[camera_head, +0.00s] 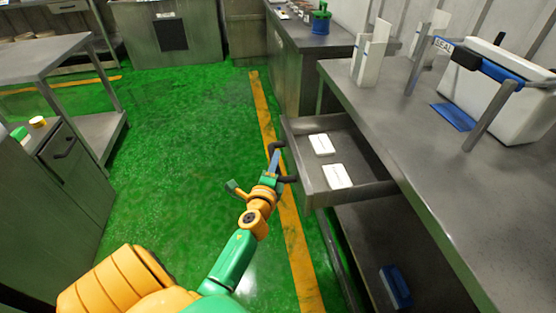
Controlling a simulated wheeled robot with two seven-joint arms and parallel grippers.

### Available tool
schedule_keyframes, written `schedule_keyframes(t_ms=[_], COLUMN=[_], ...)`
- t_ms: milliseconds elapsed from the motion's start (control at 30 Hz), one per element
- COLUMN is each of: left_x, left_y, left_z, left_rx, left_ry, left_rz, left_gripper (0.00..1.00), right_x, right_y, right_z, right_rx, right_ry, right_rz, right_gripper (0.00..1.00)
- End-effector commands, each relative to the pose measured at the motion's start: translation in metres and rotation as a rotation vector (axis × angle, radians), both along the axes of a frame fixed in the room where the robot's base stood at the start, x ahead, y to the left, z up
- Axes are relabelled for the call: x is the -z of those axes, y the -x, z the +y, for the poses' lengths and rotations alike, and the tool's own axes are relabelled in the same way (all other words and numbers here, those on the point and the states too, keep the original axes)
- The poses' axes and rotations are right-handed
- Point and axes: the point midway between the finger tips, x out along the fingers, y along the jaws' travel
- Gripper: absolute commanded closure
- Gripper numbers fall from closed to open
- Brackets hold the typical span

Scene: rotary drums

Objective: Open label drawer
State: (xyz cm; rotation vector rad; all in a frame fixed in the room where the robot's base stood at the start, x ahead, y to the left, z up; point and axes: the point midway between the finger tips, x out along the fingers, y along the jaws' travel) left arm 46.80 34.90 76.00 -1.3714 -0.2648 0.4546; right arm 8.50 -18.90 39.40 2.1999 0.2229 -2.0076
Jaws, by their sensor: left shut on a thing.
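The label drawer (311,178) is a grey metal drawer under the worktop on the right, and it stands pulled out. Two small white label stacks (321,145) lie flat inside it, one nearer than the other. My left gripper (276,161) is at the drawer's front, at the dark handle (289,179), and is shut on it. My fingers hide part of the handle. My right gripper is not in view.
The grey worktop (425,135) above the drawer carries a white sealing machine (500,88) and white upright holders (370,55). A blue box (395,286) lies on the lower shelf. Green floor (185,140) is free left of the drawer. A cabinet (62,190) stands at the left.

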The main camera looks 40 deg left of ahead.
Motion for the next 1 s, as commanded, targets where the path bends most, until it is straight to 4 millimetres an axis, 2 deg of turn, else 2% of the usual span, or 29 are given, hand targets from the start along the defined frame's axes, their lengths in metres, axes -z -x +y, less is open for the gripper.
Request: schedule_keyframes(t_ms=[500, 533, 633, 900, 1000], left_x=[-0.004, -0.004, -0.003, -0.001, -0.002], left_y=[0.002, 0.002, 0.002, 0.003, 0.012], left_z=[0.004, 0.004, 0.004, 0.003, -0.002], left_rx=[-0.003, -0.003, -0.003, -0.001, -0.001], left_ry=[-0.006, -0.007, -0.005, -0.003, -0.002], left_rz=[-0.007, -0.006, -0.005, -0.002, 0.0], left_gripper=[1.0, 0.7, 0.43, 0.43, 0.43], right_x=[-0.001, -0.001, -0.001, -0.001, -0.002], right_y=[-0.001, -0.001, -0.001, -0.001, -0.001], right_z=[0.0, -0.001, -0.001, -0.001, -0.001], right_rx=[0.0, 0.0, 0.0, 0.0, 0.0], right_ry=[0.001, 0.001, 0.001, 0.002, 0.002], right_rz=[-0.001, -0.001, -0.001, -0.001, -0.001], right_gripper=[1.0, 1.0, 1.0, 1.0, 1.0])
